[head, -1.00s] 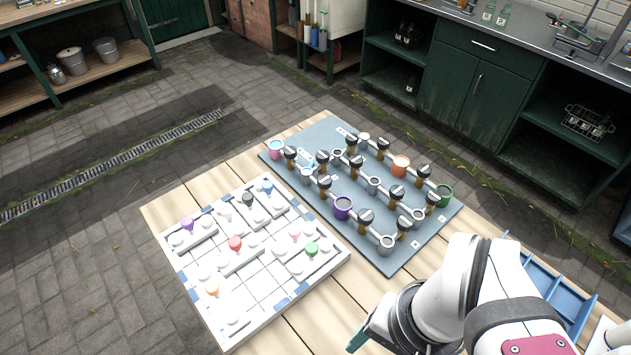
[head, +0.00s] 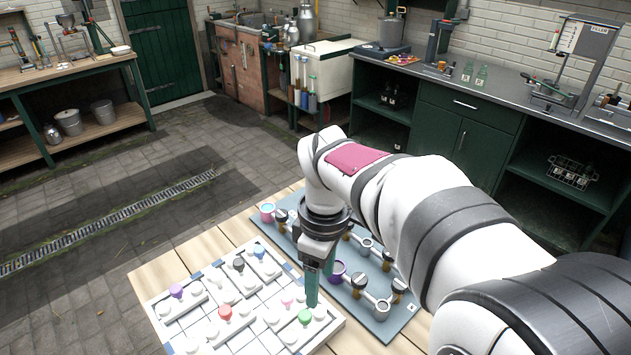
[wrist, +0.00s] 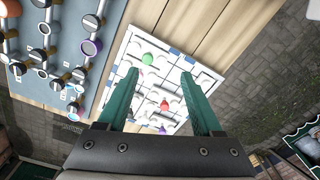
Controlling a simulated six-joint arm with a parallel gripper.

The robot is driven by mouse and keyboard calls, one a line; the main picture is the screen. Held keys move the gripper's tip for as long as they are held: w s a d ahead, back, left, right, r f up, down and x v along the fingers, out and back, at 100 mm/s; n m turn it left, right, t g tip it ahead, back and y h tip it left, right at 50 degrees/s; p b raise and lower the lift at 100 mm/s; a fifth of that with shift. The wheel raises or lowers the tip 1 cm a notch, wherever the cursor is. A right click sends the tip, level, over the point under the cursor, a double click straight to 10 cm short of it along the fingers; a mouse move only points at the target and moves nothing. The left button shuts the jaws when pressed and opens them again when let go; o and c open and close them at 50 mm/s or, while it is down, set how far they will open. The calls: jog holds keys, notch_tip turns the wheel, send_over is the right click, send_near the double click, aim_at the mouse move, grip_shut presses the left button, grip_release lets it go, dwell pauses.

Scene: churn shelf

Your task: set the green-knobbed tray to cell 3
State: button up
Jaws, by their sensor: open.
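The green-knobbed tray (head: 294,333) is a white sliding piece on the white board (head: 159,307), at the board's front right in the head view. Its green knob (head: 305,317) stands close to my fingers in that view. In the wrist view the green knob (wrist: 147,58) shows beyond and between my fingertips, nearer the left one. My gripper (wrist: 159,82) is open and empty, pointing down above the board. Its height over the green knob is hard to judge. I cannot read any cell numbers.
Other knobs stand on the board: red (head: 225,312), purple (head: 176,291), black (head: 238,263), and pink (head: 287,298) near the green one. A blue-grey panel (head: 396,327) with several dark knobs and coloured rings lies alongside. Bare wooden tabletop (head: 153,268) borders the board.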

aim_at(305, 314)
jog(key=w+a+f+n, duration=0.2)
jog(key=w+a+n, duration=0.1)
jog(key=w+n, duration=0.1)
notch_tip(305, 314, down, 16)
jog(key=shift+a+r, duration=0.1)
jog(key=shift+r, duration=0.15)
grip_shut()
dwell(1.1)
